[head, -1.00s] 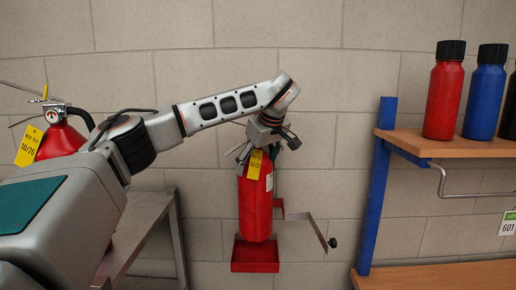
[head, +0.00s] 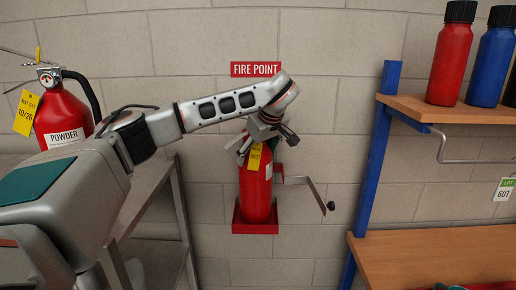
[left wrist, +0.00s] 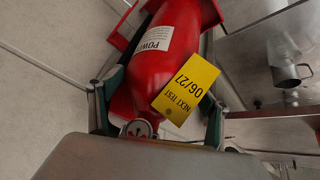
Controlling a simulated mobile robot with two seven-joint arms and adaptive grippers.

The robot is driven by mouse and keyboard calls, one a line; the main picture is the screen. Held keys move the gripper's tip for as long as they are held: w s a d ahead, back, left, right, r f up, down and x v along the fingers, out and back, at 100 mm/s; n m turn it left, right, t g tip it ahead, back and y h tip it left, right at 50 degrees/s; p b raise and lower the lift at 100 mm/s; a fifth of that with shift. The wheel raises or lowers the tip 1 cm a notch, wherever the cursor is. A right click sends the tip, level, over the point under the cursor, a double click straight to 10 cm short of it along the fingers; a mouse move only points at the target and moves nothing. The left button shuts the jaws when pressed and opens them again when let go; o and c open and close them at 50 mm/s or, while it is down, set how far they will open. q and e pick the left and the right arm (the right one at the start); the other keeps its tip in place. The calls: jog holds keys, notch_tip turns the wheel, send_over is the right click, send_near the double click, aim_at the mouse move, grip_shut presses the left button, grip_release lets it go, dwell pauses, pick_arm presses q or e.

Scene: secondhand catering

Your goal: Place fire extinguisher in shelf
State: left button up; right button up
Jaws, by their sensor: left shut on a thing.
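A red fire extinguisher (head: 255,195) with a yellow tag hangs upright in my left gripper (head: 262,142), which is shut around its upper end. The wrist view shows the red cylinder (left wrist: 185,55) between the two fingers, with its tag reading 06/27. Its lower end is inside a red wall bracket (head: 255,229), behind the front lip. I cannot tell whether it rests on the bracket's floor. The bracket's swing arm (head: 308,192) with a black knob stands open to the right. My right gripper is not in view.
A FIRE POINT sign (head: 255,69) is above the bracket. A second extinguisher (head: 62,118), tagged 10/26, stands at left near a grey metal table (head: 140,195). At right, a blue-post wooden shelf (head: 420,108) holds red, blue and black bottles, with a lower board (head: 430,255).

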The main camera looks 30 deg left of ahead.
pick_arm(q)
jog(key=shift+w+r, duration=0.1)
jog(key=shift+r, duration=0.25)
jog(key=o, duration=2.1)
jog(key=shift+f, duration=0.35)
jog(key=shift+c, duration=0.2)
jog(key=shift+s+d+r, duration=0.1)
jog(key=shift+s, duration=0.15)
jog(key=v, duration=1.2)
jog(key=shift+b, duration=0.4)
